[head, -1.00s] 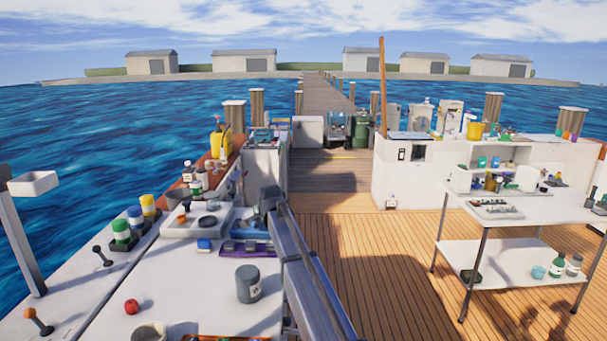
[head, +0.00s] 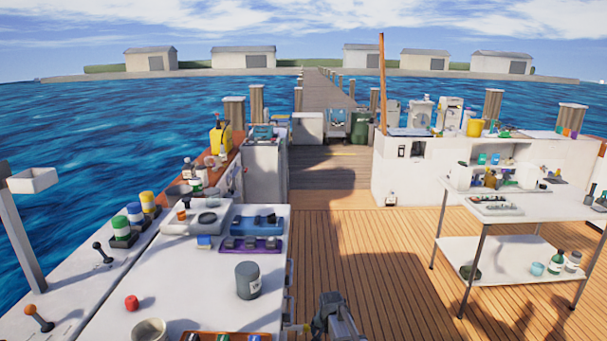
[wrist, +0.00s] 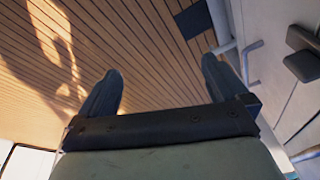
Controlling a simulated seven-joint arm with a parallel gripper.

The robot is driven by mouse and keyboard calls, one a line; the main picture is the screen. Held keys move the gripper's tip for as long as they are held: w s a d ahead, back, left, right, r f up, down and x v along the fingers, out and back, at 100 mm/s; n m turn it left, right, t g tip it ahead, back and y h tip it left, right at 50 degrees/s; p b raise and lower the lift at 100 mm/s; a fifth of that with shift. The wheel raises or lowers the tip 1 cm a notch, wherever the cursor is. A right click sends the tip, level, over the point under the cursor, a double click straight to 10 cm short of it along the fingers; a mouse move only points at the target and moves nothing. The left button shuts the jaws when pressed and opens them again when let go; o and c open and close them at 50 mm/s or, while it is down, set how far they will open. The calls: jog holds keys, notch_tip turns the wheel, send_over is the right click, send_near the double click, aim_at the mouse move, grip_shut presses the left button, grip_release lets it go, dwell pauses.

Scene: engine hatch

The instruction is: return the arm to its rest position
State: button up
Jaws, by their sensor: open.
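My gripper shows in the wrist view (wrist: 158,88) with its two dark fingers spread apart and nothing between them. Wooden deck planks lie beyond the fingers, and a white cabinet side is close on the right. In the head view, part of my arm (head: 335,318) shows at the bottom edge, just right of the white counter (head: 200,280) and over the deck. The fingertips cannot be made out in the head view.
A grey canister (head: 248,281), a red object (head: 131,303) and a purple tray (head: 249,245) sit on the counter. A white folding table (head: 540,206) stands at the right. The deck (head: 390,265) between is clear.

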jog(key=s+d+f+n+g, duration=0.1)
jog(key=s+d+f+g, duration=0.1)
jog(key=s+f, duration=0.55)
jog(key=s+d+f+g, duration=0.15)
jog(key=s+f, duration=0.25)
jog(key=s, duration=0.6)
jog(key=s+d+f+n+g, duration=0.1)
jog(key=s+d+f, duration=0.1)
jog(key=s+f, duration=0.5)
jog(key=s+d+f+n+g, duration=0.1)
jog(key=s+g, duration=0.1)
jog(key=s, duration=1.2)
jog(key=s+d+f+n+g, duration=0.1)
jog(key=s+g, duration=0.2)
jog(key=s, duration=1.1)
jog(key=shift+d, duration=0.4)
jog(key=shift+s, duration=0.1)
